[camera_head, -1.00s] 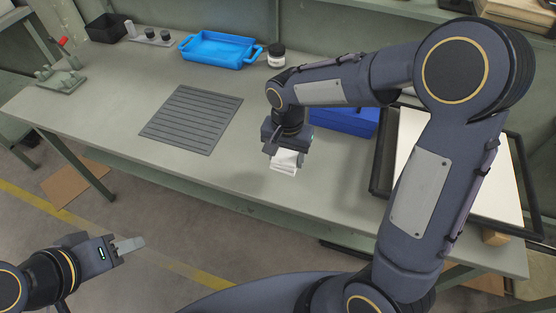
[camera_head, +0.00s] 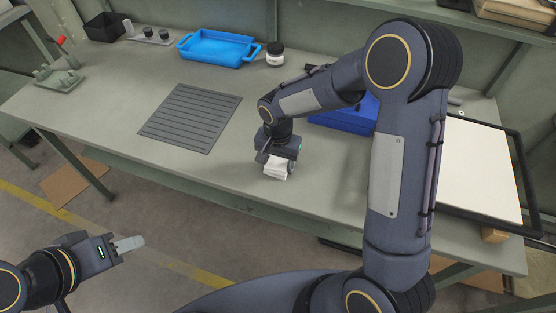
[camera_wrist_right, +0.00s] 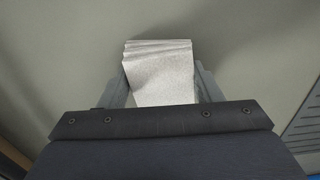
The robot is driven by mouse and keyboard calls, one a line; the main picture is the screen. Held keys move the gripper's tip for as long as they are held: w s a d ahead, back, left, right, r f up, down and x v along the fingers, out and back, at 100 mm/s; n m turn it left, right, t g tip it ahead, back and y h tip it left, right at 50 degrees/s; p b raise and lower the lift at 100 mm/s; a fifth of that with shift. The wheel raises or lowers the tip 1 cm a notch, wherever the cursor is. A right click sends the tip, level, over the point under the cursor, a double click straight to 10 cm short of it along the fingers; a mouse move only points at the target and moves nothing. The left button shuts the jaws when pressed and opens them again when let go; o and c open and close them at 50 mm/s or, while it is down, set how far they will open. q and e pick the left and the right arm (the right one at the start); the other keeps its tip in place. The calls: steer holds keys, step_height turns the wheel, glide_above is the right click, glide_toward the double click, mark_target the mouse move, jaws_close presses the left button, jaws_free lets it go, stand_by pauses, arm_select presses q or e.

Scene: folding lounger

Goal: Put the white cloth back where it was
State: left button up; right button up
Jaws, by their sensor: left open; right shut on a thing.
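The white cloth (camera_head: 276,169) is a small folded stack near the front edge of the workbench, right of the ribbed grey mat. My right gripper (camera_head: 277,164) is shut on it from above. In the right wrist view the cloth (camera_wrist_right: 160,75) sits between the two fingers, with its folded layers showing at the far end. The cloth is at or just above the bench top; I cannot tell whether it touches. My left gripper (camera_head: 128,244) is open and empty, away from the bench at the lower left, over the floor.
The ribbed grey mat (camera_head: 190,118) lies left of the cloth. A blue tray (camera_head: 216,48), a jar (camera_head: 275,54) and a black bin (camera_head: 104,27) stand at the back. A blue box (camera_head: 345,117) and a framed white panel (camera_head: 480,170) are to the right. Bench around the cloth is clear.

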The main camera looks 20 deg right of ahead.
mark_target(278, 161)
steer(key=o, duration=0.9)
steer(key=shift+o, duration=0.2)
step_height(278, 161, up, 12)
steer(key=shift+r+p, duration=0.25)
steer(key=shift+p, duration=0.1)
steer(key=s+d+r+n+t+y, duration=0.2)
steer(key=s+d, duration=0.1)
steer(key=s, duration=0.8)
steer(key=s+d+r+n+t+y, duration=0.1)
steer(key=s+d+r+n+t, duration=0.1)
steer(key=s, duration=0.9)
steer(key=shift+d+r+n+t+y, duration=0.4)
steer(key=shift+d+n+t, duration=0.3)
steer(key=shift+d, duration=0.55)
